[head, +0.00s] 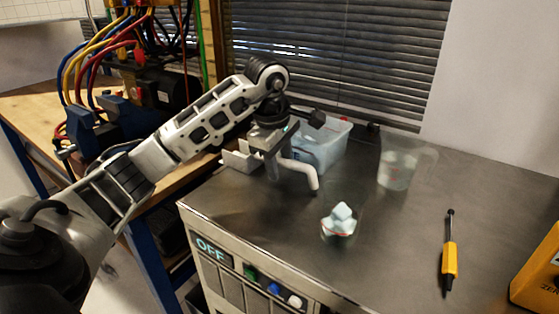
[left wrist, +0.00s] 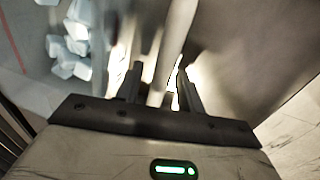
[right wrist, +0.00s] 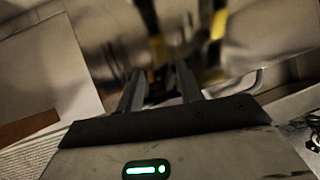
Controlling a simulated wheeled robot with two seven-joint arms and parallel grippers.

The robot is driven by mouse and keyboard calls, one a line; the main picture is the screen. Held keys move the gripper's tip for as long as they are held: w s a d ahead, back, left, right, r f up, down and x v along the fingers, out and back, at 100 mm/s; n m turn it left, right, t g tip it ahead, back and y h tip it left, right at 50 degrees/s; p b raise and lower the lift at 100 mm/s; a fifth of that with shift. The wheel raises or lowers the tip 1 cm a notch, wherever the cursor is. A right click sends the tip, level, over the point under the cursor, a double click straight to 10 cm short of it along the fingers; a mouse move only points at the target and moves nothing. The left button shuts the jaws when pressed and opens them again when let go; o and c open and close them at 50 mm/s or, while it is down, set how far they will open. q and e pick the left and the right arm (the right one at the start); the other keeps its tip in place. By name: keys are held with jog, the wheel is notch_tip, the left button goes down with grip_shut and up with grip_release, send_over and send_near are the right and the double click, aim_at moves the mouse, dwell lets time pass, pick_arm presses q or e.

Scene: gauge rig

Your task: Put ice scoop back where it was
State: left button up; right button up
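My left gripper (head: 279,164) is above the counter, in front of the ice bin. A pale, bent handle, seemingly the ice scoop (head: 304,172), runs from between its fingers, to the right and down. In the left wrist view a pale bar, the scoop (left wrist: 168,60), passes between the fingers (left wrist: 160,82), which look closed on it. The scoop's bowl cannot be made out. A clear bluish bin (head: 325,146) stands behind the gripper. A clear cup with ice cubes (head: 341,218) stands in front, to the right. My right gripper (right wrist: 162,75) shows a gap between its fingers and appears empty.
A clear jug (head: 399,168) stands right of the bin. A yellow screwdriver (head: 449,262) and a yellow case (head: 538,275) lie at the right. A white holder (head: 241,158) is at the counter's left edge. Open counter lies between cup and screwdriver.

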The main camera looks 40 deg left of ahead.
pick_arm(q)
jog(key=p+v, duration=0.3)
jog(key=v, duration=0.9)
jog(key=shift+r, duration=0.2)
pick_arm(e)
jog(key=shift+r, duration=0.6)
pick_arm(q)
jog(key=shift+f, duration=0.1)
